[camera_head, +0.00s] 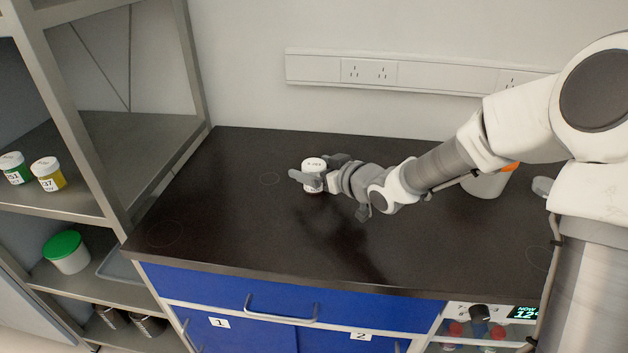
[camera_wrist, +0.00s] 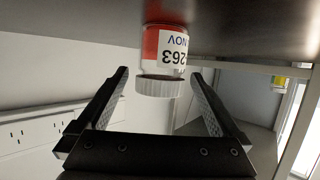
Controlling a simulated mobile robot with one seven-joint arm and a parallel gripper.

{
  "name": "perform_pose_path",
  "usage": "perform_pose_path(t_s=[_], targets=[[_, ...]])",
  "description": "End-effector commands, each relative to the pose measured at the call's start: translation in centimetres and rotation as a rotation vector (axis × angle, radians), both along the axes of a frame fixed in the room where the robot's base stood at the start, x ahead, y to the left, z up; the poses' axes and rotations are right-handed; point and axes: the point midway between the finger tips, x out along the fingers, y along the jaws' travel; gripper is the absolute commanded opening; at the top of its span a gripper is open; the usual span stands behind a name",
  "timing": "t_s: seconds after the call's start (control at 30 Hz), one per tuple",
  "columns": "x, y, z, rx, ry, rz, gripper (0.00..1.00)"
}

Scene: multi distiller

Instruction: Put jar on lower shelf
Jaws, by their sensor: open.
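The jar (camera_head: 314,164) stands upright on the dark worktop, with a white lid. In the wrist view the jar (camera_wrist: 162,52) appears upside down, with red contents and a white label reading 263 NOV. My gripper (camera_head: 308,172) is low over the worktop with its fingers around the jar. One finger crosses in front of the jar and hides part of it. In the wrist view my gripper (camera_wrist: 160,73) is open, with a finger on each side of the jar. The shelf rack at left has an upper shelf (camera_head: 95,150) and a lower shelf (camera_head: 120,291).
Two jars, green (camera_head: 14,168) and yellow (camera_head: 48,174), stand on the upper shelf. A green-lidded tub (camera_head: 66,252) and a grey tray (camera_head: 118,266) occupy the lower shelf. A rack post (camera_head: 75,120) stands beside the worktop. A white container (camera_head: 487,184) is behind my arm.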

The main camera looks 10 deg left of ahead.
Motion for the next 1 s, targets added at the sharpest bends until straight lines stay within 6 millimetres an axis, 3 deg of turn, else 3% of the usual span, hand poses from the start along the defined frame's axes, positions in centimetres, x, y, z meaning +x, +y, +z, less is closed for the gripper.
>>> perform_pose_path(t_s=[0.23,0.8,1.0], targets=[[0.15,0.13,-0.05,-0.001,0.001,0.000,1.00],[0.15,0.12,-0.01,-0.001,-0.001,0.000,0.00],[0.15,0.12,0.08,0.000,-0.001,0.000,0.00]])
